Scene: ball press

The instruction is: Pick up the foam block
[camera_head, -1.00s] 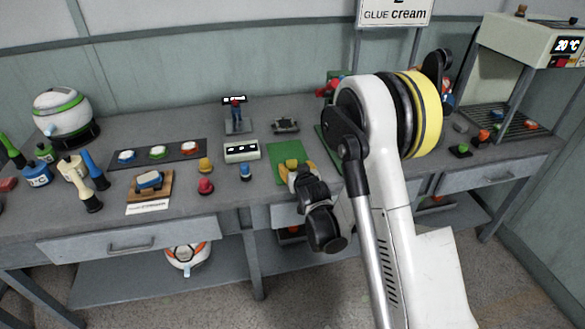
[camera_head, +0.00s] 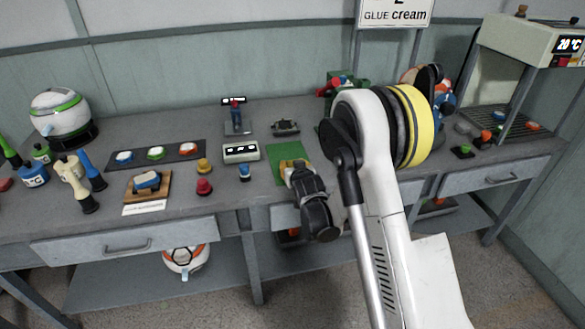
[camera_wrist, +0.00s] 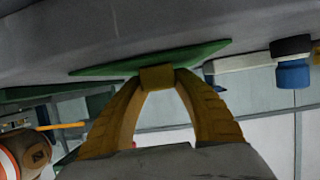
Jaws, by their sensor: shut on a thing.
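The foam block (camera_wrist: 157,77) is a small yellow-brown block in the wrist view. My gripper (camera_head: 290,167) has yellow fingers, and they are shut on the block from both sides. The block sits between the fingertips, in front of the green mat (camera_wrist: 190,57). The green mat (camera_head: 279,172) also shows in the head view, on the bench under my gripper. The block cannot be made out clearly in the head view. I cannot tell whether it touches the mat.
A white box with a dark display (camera_head: 241,152) and a blue button (camera_head: 244,172) stand left of the mat. A red button (camera_head: 204,187) is further left. A small dark device (camera_head: 285,127) stands behind the mat. My arm hides part of the bench on the right.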

